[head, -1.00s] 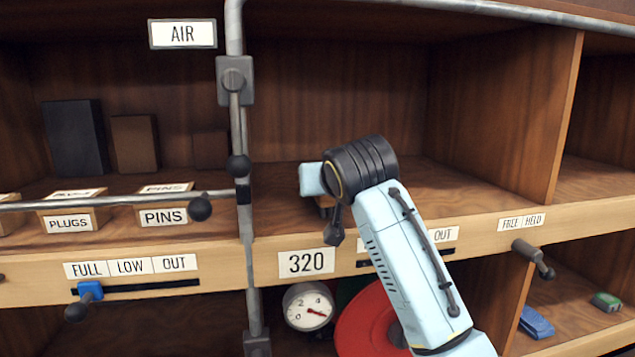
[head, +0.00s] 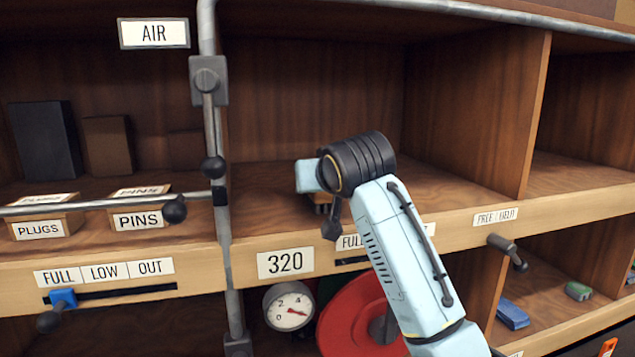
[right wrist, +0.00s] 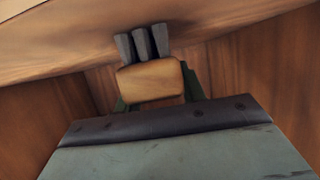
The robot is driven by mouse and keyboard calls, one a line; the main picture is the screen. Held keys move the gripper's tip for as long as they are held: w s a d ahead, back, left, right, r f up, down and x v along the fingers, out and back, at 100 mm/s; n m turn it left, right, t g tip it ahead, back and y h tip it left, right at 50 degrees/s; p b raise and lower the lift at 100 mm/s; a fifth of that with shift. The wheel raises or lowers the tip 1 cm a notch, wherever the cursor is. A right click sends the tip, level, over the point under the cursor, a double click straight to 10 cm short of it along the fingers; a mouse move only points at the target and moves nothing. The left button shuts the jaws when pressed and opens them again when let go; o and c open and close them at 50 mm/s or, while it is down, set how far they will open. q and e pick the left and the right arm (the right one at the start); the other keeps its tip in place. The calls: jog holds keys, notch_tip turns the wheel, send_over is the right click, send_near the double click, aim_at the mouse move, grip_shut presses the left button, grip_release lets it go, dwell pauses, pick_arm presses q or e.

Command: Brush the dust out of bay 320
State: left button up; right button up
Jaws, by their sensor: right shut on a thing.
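Bay 320 (head: 300,110) is the open wooden compartment above the white 320 label (head: 286,263). My right arm reaches into its front part, and the wrist hides some of its floor. In the right wrist view my right gripper (right wrist: 157,92) is shut on the brush (right wrist: 150,78), a tan wooden block with dark grey bristle tufts. The tufts point away from the hand. I cannot make out dust on the visible floor. My left gripper is not in view.
A grey upright pipe (head: 222,240) with black-knobbed levers runs along the bay's left side. A wooden divider (head: 528,115) closes its right. Below are a gauge (head: 289,307) and a red disc (head: 345,322). PLUGS (head: 40,229) and PINS (head: 138,219) boxes stand in the left bay.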

jog(key=shift+r, duration=1.35)
jog(key=shift+s, duration=0.1)
jog(key=shift+s+d, duration=0.1)
jog(key=shift+s, duration=0.15)
jog(key=s+d, duration=0.3)
jog(key=s, duration=0.6)
jog(key=s+d, duration=0.3)
jog(key=s, duration=0.6)
jog(key=shift+s+b, duration=0.2)
jog(key=shift+b, duration=0.15)
